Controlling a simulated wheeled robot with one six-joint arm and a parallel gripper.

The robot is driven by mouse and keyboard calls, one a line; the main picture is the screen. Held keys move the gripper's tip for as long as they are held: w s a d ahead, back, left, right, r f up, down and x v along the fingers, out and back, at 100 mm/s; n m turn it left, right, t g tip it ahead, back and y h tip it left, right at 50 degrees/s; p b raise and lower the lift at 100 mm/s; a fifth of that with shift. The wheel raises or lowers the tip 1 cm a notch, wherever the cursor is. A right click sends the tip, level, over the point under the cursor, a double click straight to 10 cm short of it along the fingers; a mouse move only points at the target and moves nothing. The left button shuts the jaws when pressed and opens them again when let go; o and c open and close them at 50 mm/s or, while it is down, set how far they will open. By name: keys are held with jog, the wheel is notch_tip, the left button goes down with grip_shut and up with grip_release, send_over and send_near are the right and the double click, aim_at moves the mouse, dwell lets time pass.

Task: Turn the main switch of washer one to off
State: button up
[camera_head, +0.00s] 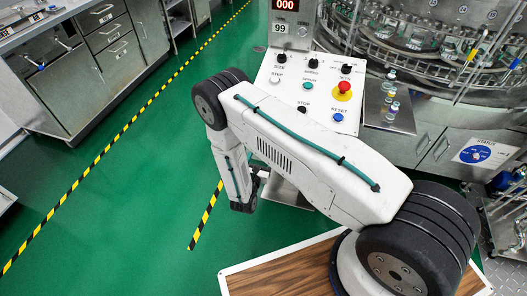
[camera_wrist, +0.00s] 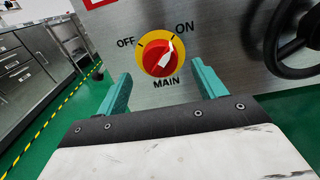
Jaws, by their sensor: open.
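The main switch (camera_wrist: 157,54) is a red knob on a yellow disc, set in a steel panel, with MAIN printed below it. OFF is printed at its upper left and ON at its upper right. The knob's white pointer tilts up and right, toward ON. My gripper (camera_wrist: 160,70) is open, its two teal fingers standing left and right of the switch in the wrist view, with nothing between them that I can see held. Contact with the knob cannot be told. In the head view my gripper (camera_head: 246,194) hangs low beside the control panel, and the main switch is hidden.
The control panel (camera_head: 318,82) carries several knobs and buttons, including a red emergency stop (camera_head: 343,91). A black handwheel (camera_wrist: 290,40) is right of the switch. The rotary washer (camera_head: 430,40) stands behind. Steel cabinets (camera_head: 105,45) line the left; green floor between is clear.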

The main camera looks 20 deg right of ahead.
jog(key=x, duration=0.3)
jog(key=shift+w+d, duration=0.15)
jog(key=shift+w, duration=0.05)
jog(key=shift+c, duration=0.2)
jog(key=c, duration=0.9)
